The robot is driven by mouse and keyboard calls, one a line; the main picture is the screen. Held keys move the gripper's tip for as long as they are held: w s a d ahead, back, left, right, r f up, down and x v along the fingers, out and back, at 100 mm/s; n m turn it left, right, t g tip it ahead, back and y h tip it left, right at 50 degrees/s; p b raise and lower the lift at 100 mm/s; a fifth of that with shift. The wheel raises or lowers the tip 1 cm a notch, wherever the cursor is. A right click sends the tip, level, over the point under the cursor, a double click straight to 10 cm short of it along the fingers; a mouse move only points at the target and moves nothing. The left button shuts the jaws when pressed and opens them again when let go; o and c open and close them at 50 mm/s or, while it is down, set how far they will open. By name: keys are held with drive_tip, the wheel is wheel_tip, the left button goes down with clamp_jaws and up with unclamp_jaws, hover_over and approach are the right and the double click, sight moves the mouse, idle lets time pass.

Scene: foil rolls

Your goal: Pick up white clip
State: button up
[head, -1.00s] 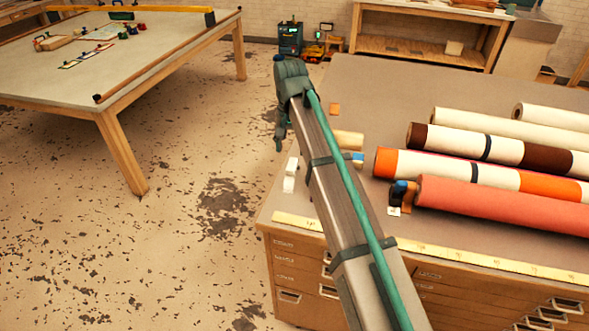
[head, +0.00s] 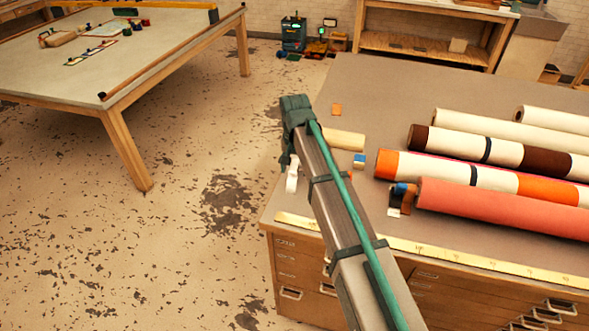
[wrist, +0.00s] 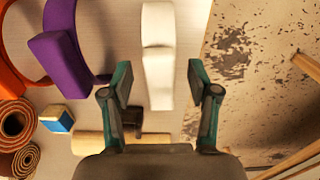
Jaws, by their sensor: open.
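The white clip (head: 292,177) is at the left edge of the grey worktop in the head view, partly hidden by my arm. In the wrist view the white clip (wrist: 157,25) stands out near the top middle, a pale arched band with a blockier part below. My gripper (wrist: 159,66) is open, with one green finger on each side of the clip's lower part. Gaps show between the fingers and the clip, and nothing is held. In the head view my gripper (head: 287,160) is mostly hidden behind my own arm, close to the clip.
A purple clip (wrist: 58,55), an orange clip (wrist: 15,80) and a blue block (wrist: 57,119) lie left in the wrist view. A beige roll (head: 343,139) lies beside my arm. Several large rolls (head: 500,207) fill the right. A yellow ruler (head: 450,257) lines the front edge.

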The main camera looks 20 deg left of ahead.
clamp_jaws()
drive_tip(key=shift+r, duration=0.2)
drive_tip(key=shift+w+r+b, duration=0.1)
drive_tip(key=shift+r+b, duration=0.2)
drive_tip(key=shift+r, duration=0.25)
drive_tip(key=s+d+r+b, duration=0.5)
drive_tip(key=s+d+r, duration=0.4)
drive_tip(key=d+r, duration=0.1)
drive_tip(key=shift+d+r, duration=0.35)
drive_tip(key=shift+r, duration=0.4)
